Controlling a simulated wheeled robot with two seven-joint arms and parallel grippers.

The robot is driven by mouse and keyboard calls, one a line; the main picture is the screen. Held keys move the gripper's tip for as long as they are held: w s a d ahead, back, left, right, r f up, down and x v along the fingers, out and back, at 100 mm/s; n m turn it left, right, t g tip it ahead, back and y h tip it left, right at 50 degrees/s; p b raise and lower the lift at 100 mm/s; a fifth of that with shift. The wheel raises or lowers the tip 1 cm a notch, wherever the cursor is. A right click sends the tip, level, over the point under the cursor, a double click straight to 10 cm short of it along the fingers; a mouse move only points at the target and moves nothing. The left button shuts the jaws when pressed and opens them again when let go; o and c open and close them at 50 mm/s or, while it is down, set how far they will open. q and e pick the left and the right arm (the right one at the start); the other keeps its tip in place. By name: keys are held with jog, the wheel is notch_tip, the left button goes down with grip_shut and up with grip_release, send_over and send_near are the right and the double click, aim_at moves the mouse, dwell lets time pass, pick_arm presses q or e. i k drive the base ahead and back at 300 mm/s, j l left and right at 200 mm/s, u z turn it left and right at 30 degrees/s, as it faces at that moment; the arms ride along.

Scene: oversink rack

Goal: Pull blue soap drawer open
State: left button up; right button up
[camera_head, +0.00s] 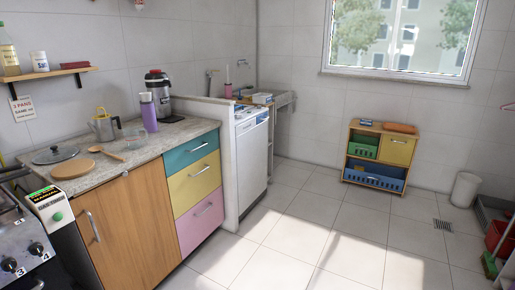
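A small wooden cabinet (350,152) stands against the far wall below the window. A blue slatted drawer (373,181) fills its bottom level, low above the floor; I cannot tell whether soap is in it. Above it are a green basket (363,146) on the left and a yellow front (397,151) on the right. The kitchen counter at the left has a teal drawer (192,154) above a yellow one (194,185) and a pink one (200,221); all three look shut. Neither of my grippers is in view.
The tiled floor (330,225) before the cabinet is clear. A white appliance (251,155) stands beyond the counter. A white bin (465,190) is right of the cabinet, with a floor drain (443,225) nearby. A stove (22,243) is at the left; red cleaning things (497,236) are at right.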

aim_at(263, 117)
jog(key=i+u, duration=0.1)
jog(key=i, duration=2.3)
